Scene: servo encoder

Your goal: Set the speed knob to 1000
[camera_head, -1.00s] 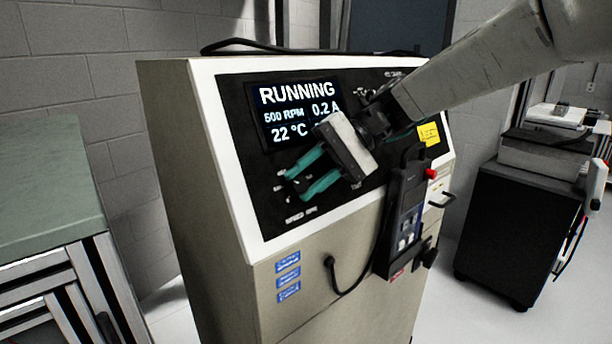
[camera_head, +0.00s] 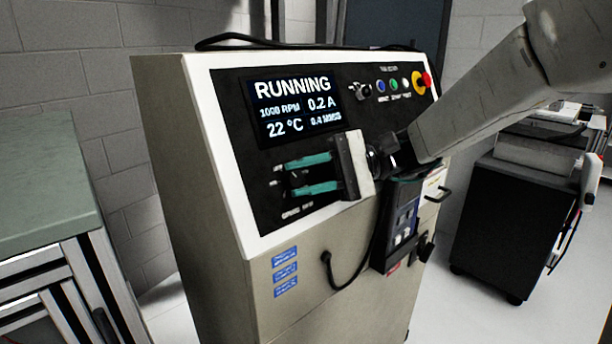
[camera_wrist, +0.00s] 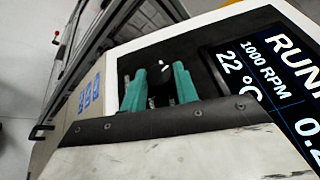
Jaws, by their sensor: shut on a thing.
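The speed knob shows as a dark round cap with a white mark (camera_wrist: 161,73) in the wrist view. In the head view it is mostly hidden between the fingers. My gripper (camera_head: 289,177) has two teal fingers closed on the knob's sides, and the fingers also show in the wrist view (camera_wrist: 158,82). The gripper is roughly level at the lower left of the black control panel (camera_head: 232,115). The display (camera_head: 295,107) reads RUNNING, 1000 RPM, 0.2 A and 22 °C.
Coloured buttons (camera_head: 393,86) and a red and yellow stop button (camera_head: 422,81) sit at the panel's upper right. A pendant (camera_head: 402,225) with a cable hangs on the cabinet front below my arm. A green-topped bench (camera_head: 45,180) stands at left, a dark cart (camera_head: 510,225) at right.

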